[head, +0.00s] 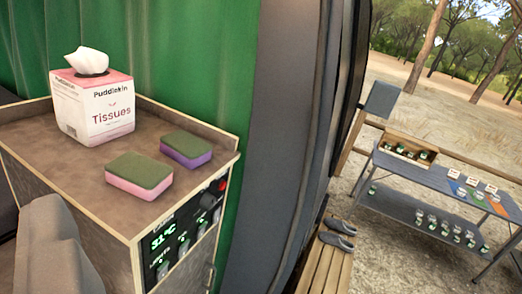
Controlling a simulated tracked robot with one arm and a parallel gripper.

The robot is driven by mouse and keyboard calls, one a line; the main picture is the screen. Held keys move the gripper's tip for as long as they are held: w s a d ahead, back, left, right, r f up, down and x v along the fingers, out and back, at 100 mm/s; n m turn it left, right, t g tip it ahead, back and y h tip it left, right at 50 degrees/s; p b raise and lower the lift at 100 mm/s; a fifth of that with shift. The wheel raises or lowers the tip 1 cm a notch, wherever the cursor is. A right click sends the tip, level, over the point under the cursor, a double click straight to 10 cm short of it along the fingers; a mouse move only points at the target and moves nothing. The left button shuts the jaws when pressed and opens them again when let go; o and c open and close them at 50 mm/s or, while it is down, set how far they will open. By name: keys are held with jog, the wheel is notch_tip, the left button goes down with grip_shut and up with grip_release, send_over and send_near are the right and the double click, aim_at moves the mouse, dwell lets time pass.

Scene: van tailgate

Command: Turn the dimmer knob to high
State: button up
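A black control panel (188,236) is set in the side of a wooden-edged cabinet, in the lower middle of the head view. It is seen at a steep angle. It has a green lit display (161,238) reading about 31°C, small green-lit controls, and a red part (222,185) at its upper right. A dark round knob-like part (208,201) sits just below the red part. I cannot tell for certain which control is the dimmer knob, or its setting. My gripper is not visible in this view.
On the cabinet top (60,160) stand a tissue box (95,108), a green-and-pink sponge (139,175) and a green-and-purple sponge (186,149). A grey rounded shape (55,250) fills the lower left. Outside, shoes (338,235) rest on wooden slats beside a table (440,180) with jars.

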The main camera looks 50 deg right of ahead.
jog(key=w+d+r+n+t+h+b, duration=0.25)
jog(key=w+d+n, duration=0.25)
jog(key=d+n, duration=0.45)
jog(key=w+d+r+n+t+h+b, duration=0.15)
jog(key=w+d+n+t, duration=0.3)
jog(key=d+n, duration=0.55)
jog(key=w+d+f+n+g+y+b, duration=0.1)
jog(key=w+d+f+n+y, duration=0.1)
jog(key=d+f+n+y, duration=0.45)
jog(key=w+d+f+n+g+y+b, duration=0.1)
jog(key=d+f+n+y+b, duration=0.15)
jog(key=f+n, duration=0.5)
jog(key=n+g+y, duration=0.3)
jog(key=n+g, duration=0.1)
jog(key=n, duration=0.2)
send_near(213, 204)
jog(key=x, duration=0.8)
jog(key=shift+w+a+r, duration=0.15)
